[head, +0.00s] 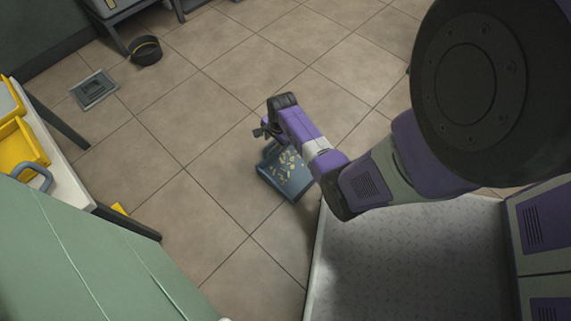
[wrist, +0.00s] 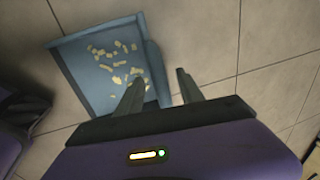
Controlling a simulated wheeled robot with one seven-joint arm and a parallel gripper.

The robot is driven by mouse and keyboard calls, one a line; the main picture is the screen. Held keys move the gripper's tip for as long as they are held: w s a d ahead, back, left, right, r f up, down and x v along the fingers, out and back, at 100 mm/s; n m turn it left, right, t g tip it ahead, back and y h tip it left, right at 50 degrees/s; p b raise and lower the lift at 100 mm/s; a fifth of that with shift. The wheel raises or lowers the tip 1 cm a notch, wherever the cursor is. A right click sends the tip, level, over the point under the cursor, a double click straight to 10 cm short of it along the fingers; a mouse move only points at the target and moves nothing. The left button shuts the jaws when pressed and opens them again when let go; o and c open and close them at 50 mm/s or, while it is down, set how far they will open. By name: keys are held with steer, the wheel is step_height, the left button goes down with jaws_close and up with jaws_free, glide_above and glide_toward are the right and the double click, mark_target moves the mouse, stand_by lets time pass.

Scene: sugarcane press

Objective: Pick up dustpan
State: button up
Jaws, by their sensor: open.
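The dustpan (head: 290,180) is blue-grey and lies on the tiled floor, with several pale yellowish bits in it. In the head view my gripper (head: 259,132) is over the floor at the dustpan's far side, and my arm hides part of the dustpan. In the wrist view the dustpan (wrist: 80,62) fills the upper left. One finger overlaps the dustpan's edge in the picture; the other is over bare tile. I cannot tell whether either touches it.
A bench with yellow bins (head: 20,145) stands at the left, beside a green cabinet surface (head: 80,255). A floor drain (head: 94,89) and a dark bucket (head: 146,50) are at the upper left. The tiled floor around the dustpan is mostly clear.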

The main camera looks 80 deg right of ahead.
steer(key=shift+w+d+f+b, duration=0.1)
steer(key=shift+f+b, duration=0.15)
steer(key=shift+f, duration=0.3)
steer(key=shift+w+d+f+b, duration=0.1)
steer(key=shift+f+b, duration=0.1)
steer(key=shift+f, duration=0.3)
jaws_close()
steer(key=shift+r, duration=0.2)
